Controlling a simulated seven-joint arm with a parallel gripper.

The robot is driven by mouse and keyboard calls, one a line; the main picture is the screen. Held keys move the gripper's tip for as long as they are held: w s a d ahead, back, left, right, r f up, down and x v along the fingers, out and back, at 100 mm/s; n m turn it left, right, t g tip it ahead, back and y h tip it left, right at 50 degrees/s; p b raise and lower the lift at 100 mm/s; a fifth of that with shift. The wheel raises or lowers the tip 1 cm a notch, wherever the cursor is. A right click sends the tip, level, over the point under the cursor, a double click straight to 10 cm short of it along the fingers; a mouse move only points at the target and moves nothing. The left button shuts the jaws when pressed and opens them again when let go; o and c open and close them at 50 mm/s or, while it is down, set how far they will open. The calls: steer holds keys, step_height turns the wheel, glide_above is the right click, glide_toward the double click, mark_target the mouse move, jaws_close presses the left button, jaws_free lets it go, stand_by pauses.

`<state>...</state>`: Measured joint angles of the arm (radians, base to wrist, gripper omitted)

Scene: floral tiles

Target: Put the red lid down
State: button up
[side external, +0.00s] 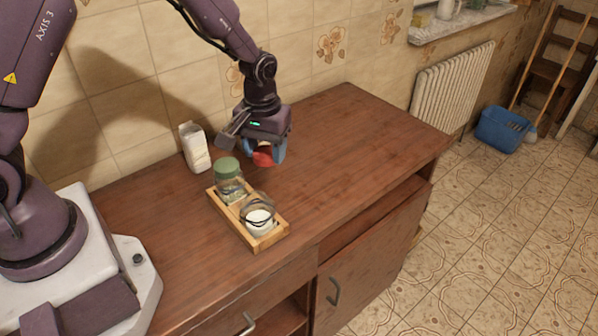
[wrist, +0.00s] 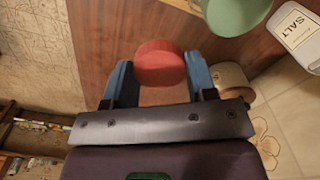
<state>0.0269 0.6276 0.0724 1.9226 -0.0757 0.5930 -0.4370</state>
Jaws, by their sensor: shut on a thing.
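The red lid (side external: 263,157) is held by my gripper (side external: 265,155) above the wooden counter, behind and to the right of the wooden tray. In the wrist view the red lid (wrist: 160,62) sits between the two blue fingers of my gripper (wrist: 156,75). The gap between the lid and the counter is hard to judge. In the side view the fingers partly hide the lid. A glass jar with a green lid (side external: 228,168) and an open glass jar with white contents (side external: 258,214) stand in the wooden tray (side external: 272,238).
A salt carton (side external: 195,147) stands near the tiled wall, left of my gripper. The brown counter (side external: 350,130) is clear to the right of my gripper, up to its right edge.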

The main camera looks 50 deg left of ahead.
steer(key=w+f, duration=0.2)
steer(key=w, duration=0.2)
glide_above(301, 179)
steer(key=f, duration=0.5)
steer(key=shift+s+f, duration=0.15)
steer(key=shift+s, duration=0.1)
steer(key=shift+w+f, duration=0.15)
steer(key=shift+f, duration=0.75)
steer(key=shift+w+f, duration=0.1)
steer(key=shift+f, duration=0.75)
steer(key=shift+f, duration=0.15)
steer(key=o, duration=1.4)
steer(key=shift+c, duration=0.2)
step_height(301, 179, up, 12)
steer(key=shift+r, duration=0.25)
